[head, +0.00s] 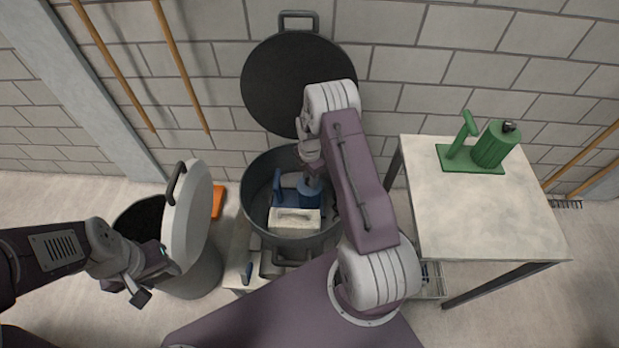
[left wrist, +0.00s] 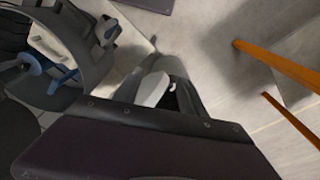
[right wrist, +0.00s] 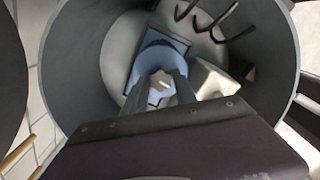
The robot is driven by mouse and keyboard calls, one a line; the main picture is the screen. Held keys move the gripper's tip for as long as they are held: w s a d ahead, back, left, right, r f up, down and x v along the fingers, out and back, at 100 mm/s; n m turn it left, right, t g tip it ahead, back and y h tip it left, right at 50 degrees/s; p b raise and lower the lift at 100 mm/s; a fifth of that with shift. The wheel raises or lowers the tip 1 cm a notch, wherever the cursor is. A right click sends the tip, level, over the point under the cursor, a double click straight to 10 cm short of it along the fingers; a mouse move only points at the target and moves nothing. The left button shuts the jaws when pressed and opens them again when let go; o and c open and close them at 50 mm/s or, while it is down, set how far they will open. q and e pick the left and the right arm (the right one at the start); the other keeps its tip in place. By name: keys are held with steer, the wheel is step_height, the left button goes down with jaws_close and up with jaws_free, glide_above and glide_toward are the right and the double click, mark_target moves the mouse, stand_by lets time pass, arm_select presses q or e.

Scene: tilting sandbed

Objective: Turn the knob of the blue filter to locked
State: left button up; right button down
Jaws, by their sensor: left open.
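The blue filter (head: 309,198) stands inside a deep grey pot (head: 252,215). It also shows in the right wrist view (right wrist: 151,58) and at the left of the left wrist view (left wrist: 62,75). My right gripper (right wrist: 162,92) reaches down into the pot over the filter. Its two fingers stand on either side of the filter's small grey knob (right wrist: 161,82). I cannot tell whether they press on it. In the head view my right arm hides part of the filter and the knob. My left gripper (head: 146,284) is open and empty, left of the pot near a bin.
A pale block with a handle (head: 296,219) lies in the pot beside the filter. The pot's dark round lid (head: 290,80) stands up behind. A grey bin (head: 195,275) with a tilted white lid (head: 188,220) is left. A green filter (head: 493,148) stands on the right table (head: 480,215).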

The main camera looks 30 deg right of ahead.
steer(key=shift+m, duration=0.3)
steer(key=m, duration=0.3)
steer(key=shift+m, duration=0.3)
steer(key=m, duration=0.3)
steer(key=shift+m+p, duration=0.4)
steer(key=m, duration=0.4)
steer(key=shift+m, duration=2.1)
steer(key=c, duration=1)
jaws_free()
